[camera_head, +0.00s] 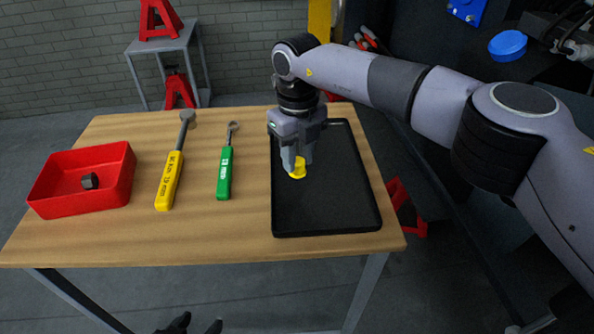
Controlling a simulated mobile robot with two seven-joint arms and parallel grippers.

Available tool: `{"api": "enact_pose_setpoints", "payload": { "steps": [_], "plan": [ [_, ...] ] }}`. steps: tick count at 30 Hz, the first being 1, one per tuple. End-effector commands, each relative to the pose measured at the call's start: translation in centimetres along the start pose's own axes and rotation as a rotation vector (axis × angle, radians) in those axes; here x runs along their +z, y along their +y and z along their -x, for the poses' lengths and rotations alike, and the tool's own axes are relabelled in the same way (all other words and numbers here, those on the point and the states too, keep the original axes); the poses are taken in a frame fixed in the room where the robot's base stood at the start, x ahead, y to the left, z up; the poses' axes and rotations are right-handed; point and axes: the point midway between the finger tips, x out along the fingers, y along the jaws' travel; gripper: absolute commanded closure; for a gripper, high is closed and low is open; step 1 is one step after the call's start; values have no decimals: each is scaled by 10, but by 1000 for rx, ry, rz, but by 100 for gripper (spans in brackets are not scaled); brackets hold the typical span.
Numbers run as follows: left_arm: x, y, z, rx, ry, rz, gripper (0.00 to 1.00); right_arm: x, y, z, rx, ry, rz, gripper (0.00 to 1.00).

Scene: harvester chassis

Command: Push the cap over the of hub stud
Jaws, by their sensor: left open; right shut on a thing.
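A small yellow cap (298,172) is between the fingertips of my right gripper (297,164), which is shut on it. The gripper points down over the black tray (325,215) on the wooden table. I cannot tell whether the cap still touches the tray. My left gripper (195,326) shows only its dark fingertips at the bottom edge, apart and empty, in front of the table. I cannot pick out the hub stud; the dark chassis (480,36) at the upper right is partly hidden by my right arm.
A red bin (107,191) with a dark nut (89,181) stands at the table's left. A yellow-handled tool (169,182) and a green-handled tool (224,174) lie between bin and tray. A blue round part (508,45) is on the chassis. Red stands (160,20) are behind.

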Motion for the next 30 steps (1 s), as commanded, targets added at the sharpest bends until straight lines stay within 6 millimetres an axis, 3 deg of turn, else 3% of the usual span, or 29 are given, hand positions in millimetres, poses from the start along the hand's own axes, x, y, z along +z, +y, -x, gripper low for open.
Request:
{"api": "enact_pose_setpoints", "payload": {
  "steps": [7,20,23,30],
  "plan": [
    [-14,1,11,0,0,1,39,0,0,27,0,-1,0,87],
    [-13,-1,10,-1,-2,-7,39,-3,-4,25,0,2,43,87],
    [-13,-1,10,-1,-1,-10,39,-10,-13,23,1,6,150,87],
    [-12,-3,10,-3,4,-16,39,-44,-45,14,8,18,625,87]
  ]
}}
